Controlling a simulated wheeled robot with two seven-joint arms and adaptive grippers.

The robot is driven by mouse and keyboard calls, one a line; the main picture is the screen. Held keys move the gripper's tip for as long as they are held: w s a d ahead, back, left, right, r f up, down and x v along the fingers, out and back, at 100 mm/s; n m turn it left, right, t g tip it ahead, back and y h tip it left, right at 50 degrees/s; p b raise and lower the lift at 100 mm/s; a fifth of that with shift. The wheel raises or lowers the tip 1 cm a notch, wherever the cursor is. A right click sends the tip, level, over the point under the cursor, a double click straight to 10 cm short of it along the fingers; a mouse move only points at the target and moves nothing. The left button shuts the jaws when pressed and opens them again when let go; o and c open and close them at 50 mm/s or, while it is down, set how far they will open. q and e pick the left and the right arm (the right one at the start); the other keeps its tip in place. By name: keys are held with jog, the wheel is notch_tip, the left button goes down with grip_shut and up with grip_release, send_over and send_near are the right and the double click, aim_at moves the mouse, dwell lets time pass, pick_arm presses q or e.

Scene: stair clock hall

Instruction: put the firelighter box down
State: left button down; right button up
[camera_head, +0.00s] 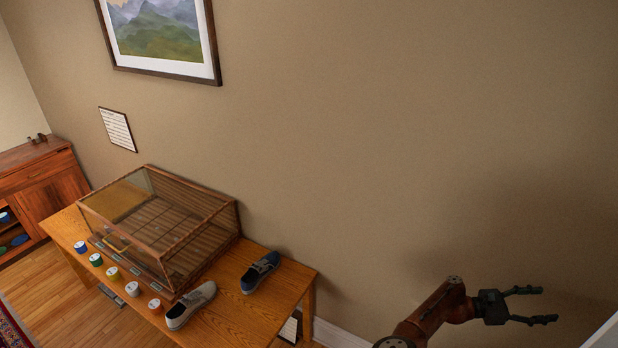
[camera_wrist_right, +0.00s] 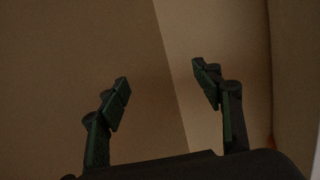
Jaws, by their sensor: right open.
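My right gripper (camera_head: 540,305) is at the lower right of the head view, raised in front of the bare wall and well to the right of the table. Its two fingers are spread apart with nothing between them. The right wrist view also shows the open, empty fingers (camera_wrist_right: 165,90) against plain brownish surfaces. I cannot make out a firelighter box in either view. My left gripper does not show.
A wooden table (camera_head: 235,315) holds a glass-topped case (camera_head: 150,225), a grey shoe (camera_head: 190,305), a dark blue shoe (camera_head: 260,272) and several small coloured tins (camera_head: 113,272). A wooden cabinet (camera_head: 45,190) stands at the left. A framed picture (camera_head: 165,40) hangs above.

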jog(key=shift+s+a, duration=0.15)
jog(key=shift+s, duration=0.35)
dwell(1.1)
